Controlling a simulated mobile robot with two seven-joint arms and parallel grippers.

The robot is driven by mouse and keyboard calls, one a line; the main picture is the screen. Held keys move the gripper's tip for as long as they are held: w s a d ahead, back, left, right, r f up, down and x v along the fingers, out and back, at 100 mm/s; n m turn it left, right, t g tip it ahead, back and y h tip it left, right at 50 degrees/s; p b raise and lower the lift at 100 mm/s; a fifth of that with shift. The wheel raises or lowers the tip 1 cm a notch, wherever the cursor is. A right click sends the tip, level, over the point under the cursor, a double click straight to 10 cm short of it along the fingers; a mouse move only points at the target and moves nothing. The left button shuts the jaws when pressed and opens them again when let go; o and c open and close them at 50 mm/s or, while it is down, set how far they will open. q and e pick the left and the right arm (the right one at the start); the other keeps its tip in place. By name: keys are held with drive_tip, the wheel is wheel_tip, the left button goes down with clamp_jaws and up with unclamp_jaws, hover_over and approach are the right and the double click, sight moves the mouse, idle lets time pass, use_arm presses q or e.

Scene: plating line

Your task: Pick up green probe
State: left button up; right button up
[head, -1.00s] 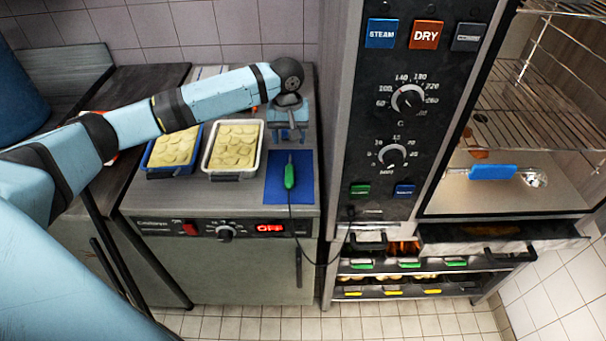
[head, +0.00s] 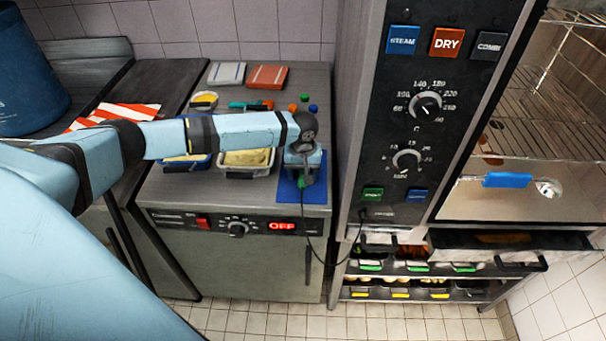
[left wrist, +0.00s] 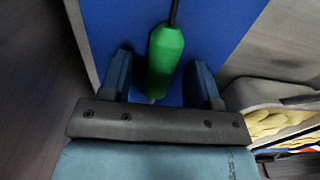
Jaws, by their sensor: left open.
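The green probe (left wrist: 165,58) lies on a blue mat (left wrist: 215,25), with its dark cable leading away from its end. In the left wrist view its handle sits between the two spread fingers of my left gripper (left wrist: 162,85), with a gap on each side. In the head view my left gripper (head: 302,180) is over the blue mat (head: 288,193) on the counter and hides most of the probe (head: 301,183). My left gripper is open and holds nothing. My right gripper is in neither view.
Two food trays, one blue-rimmed (head: 172,167) and one white (head: 235,172), stand left of the mat, partly behind my left arm. The oven's control panel (head: 415,120) rises close on the right. The probe's cable (head: 304,222) hangs over the counter's front.

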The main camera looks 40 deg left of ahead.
use_arm(q)
drive_tip(key=shift+f, duration=0.2)
drive_tip(key=c, duration=1)
drive_tip(key=shift+r, duration=0.15)
